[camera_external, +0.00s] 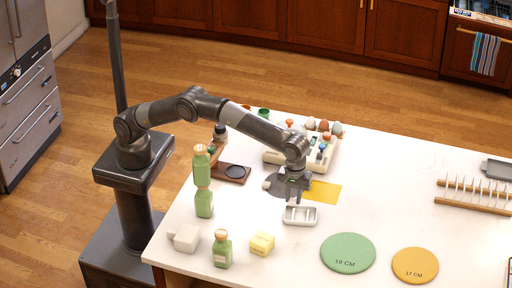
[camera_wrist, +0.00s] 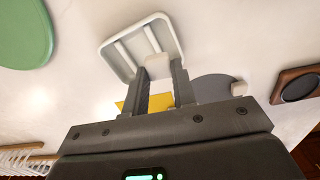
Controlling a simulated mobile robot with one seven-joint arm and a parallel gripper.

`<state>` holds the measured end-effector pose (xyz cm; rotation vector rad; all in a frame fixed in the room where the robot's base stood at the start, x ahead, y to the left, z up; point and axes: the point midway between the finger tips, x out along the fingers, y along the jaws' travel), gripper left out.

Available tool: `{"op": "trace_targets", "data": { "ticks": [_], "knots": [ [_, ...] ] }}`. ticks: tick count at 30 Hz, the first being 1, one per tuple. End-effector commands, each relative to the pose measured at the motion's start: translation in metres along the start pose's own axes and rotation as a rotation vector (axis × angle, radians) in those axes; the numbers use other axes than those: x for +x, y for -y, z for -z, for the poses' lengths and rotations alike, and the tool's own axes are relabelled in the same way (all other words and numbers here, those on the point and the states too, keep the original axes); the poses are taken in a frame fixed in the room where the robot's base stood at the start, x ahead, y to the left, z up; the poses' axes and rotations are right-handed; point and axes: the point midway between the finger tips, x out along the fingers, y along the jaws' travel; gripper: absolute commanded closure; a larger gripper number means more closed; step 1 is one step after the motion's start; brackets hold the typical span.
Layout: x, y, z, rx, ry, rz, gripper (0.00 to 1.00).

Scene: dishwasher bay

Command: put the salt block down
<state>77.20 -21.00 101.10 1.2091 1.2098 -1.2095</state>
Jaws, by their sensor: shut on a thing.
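My gripper (camera_wrist: 159,70) is shut on a small whitish block (camera_wrist: 158,66), the salt block, held between the fingertips. In the external view my gripper (camera_external: 298,198) is low over the table, just behind a white divided tray (camera_external: 300,222). The block is hard to make out there. In the wrist view the tray (camera_wrist: 107,50) appears just beyond the fingertips, and the block overlaps its near edge. I cannot tell whether the block touches anything below.
A yellow sheet (camera_external: 325,191) and a grey round mat (camera_external: 280,191) lie beside my gripper. A small white piece (camera_external: 267,185) is near the mat. Green bottles (camera_external: 222,250), a yellow block (camera_external: 262,243) and a green disc (camera_external: 348,253) stand nearer the front. Right of the tray is clear.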

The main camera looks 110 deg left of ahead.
Motion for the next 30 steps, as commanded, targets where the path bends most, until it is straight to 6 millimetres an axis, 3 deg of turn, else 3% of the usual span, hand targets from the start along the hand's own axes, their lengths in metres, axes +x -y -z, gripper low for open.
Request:
{"op": "trace_targets", "data": {
  "ticks": [7, 14, 25, 26, 30],
  "knots": [
    [0.014, -0.007, 0.007, 0.0, 0.0, 0.001, 0.97],
    [0.044, -0.007, 0.006, 0.0, 0.0, 0.0, 0.97],
    [0.049, -0.007, 0.006, 0.0, 0.0, 0.0, 0.97],
    [0.049, -0.007, 0.006, 0.0, 0.0, 0.0, 0.74],
    [0.049, -0.007, 0.006, 0.0, 0.0, -0.001, 0.67]
  ]
}}
